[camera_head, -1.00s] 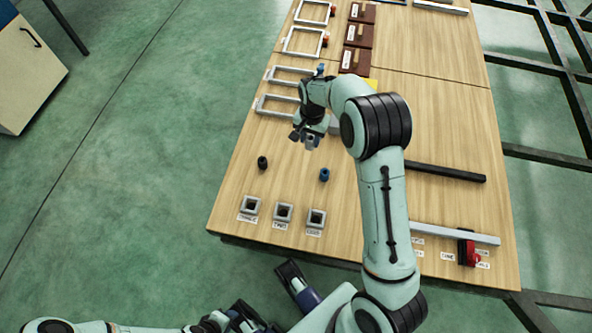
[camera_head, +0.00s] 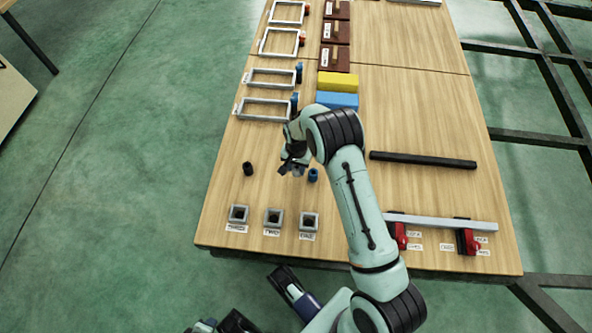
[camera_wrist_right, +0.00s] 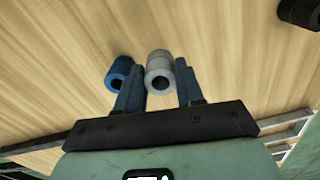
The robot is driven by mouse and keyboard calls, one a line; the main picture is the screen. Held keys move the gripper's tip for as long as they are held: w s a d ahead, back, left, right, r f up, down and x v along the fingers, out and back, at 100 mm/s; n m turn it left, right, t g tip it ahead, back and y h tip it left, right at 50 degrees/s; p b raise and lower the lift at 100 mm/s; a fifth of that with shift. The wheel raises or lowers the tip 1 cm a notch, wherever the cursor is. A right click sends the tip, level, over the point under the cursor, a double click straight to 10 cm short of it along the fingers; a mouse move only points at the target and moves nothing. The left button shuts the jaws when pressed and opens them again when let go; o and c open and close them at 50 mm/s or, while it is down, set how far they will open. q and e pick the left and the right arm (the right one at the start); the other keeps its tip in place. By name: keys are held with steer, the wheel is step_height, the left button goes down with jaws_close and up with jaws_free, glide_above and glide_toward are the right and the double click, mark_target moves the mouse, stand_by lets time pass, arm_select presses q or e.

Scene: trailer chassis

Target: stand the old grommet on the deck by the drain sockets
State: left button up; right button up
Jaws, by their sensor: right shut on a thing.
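My right gripper (camera_head: 291,169) is shut on a pale grey ringed cylinder, the grommet (camera_wrist_right: 159,70), which sits between the fingers in the wrist view (camera_wrist_right: 160,88). Whether it touches the deck (camera_head: 225,190) is hard to tell. A blue grommet (camera_head: 313,175) stands close to the right of the gripper; in the wrist view it is just left of the fingers (camera_wrist_right: 119,73). A black grommet (camera_head: 248,169) stands to the left. Three square grey drain sockets (camera_head: 273,217) with labels are in a row nearer me. My left arm shows only partly at the bottom edge; its jaws are unclear.
Grey frames (camera_head: 265,108) line the left edge farther back. A yellow block (camera_head: 337,82) and a blue block (camera_head: 337,100) lie beyond the gripper. A black bar (camera_head: 422,160) and a grey rail (camera_head: 440,222) with red clamps lie right. Deck between grommets and sockets is clear.

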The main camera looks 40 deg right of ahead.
mark_target(296, 168)
arm_select(q)
steer(key=shift+w+a+f, duration=0.25)
steer(key=shift+w+f, duration=0.05)
steer(key=shift+w, duration=0.15)
arm_select(e)
steer(key=shift+f, duration=1.15)
steer(key=shift+f, duration=0.15)
steer(key=o, duration=1)
arm_select(q)
steer(key=shift+w+f, duration=0.1)
steer(key=shift+w, duration=0.05)
arm_select(e)
steer(key=shift+r, duration=0.2)
arm_select(q)
steer(key=s+d+r+g+p, duration=0.1)
steer(key=s+d+r+p, duration=0.1)
steer(key=s+r, duration=0.1)
steer(key=shift+s+r+h, duration=0.15)
steer(key=shift+s+h, duration=0.15)
steer(key=shift+s, duration=0.55)
arm_select(e)
step_height(296, 168, up, 12)
steer(key=shift+f, duration=0.1)
arm_select(q)
steer(key=shift+d, duration=0.1)
